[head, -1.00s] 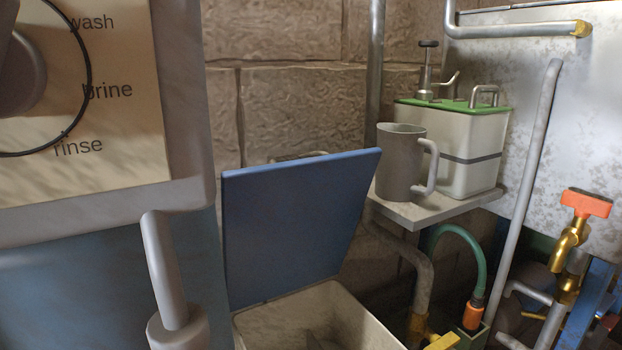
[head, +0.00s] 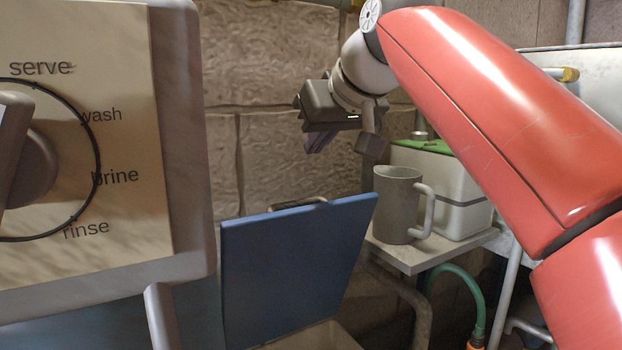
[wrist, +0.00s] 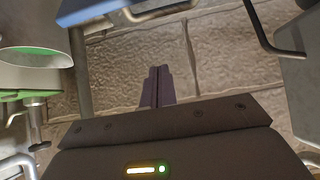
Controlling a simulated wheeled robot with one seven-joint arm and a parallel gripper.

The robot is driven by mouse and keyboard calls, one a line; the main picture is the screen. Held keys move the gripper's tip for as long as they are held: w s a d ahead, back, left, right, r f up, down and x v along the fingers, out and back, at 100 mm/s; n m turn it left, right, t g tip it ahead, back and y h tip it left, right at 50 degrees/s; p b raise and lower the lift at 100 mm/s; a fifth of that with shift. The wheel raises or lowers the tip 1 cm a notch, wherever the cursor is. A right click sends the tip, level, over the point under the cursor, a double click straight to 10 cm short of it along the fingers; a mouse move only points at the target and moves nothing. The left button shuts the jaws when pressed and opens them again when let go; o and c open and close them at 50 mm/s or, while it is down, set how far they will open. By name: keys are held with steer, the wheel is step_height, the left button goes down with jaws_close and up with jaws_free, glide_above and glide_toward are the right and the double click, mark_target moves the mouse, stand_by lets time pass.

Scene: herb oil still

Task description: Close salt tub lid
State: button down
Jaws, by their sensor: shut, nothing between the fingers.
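The salt tub's blue lid (head: 295,265) stands open, nearly upright, in the head view. A handle (head: 300,205) shows behind its top edge. The pale tub (head: 325,338) below is mostly cut off by the frame's bottom. My gripper (head: 318,142) is above and behind the lid, in front of the stone wall, apart from the lid. Its purple fingers are shut together and empty, as the wrist view (wrist: 157,86) also shows. A blue edge, probably the lid (wrist: 88,10), and a metal handle (wrist: 160,10) lie at the top of the wrist view.
A grey mug (head: 397,205) and a white container with a green top (head: 450,185) stand on a shelf (head: 425,255) right of the lid. A dial panel (head: 85,130) fills the left. A pipe (head: 412,295) runs below the shelf.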

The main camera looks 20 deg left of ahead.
steer(key=x, duration=1)
steer(key=shift+s+d+f+b, duration=0.45)
steer(key=shift+s+d+b, duration=0.15)
steer(key=shift+b, duration=0.2)
steer(key=shift+s+d+f+b, duration=0.45)
steer(key=shift+s+d+b, duration=0.2)
steer(key=shift+b, duration=0.15)
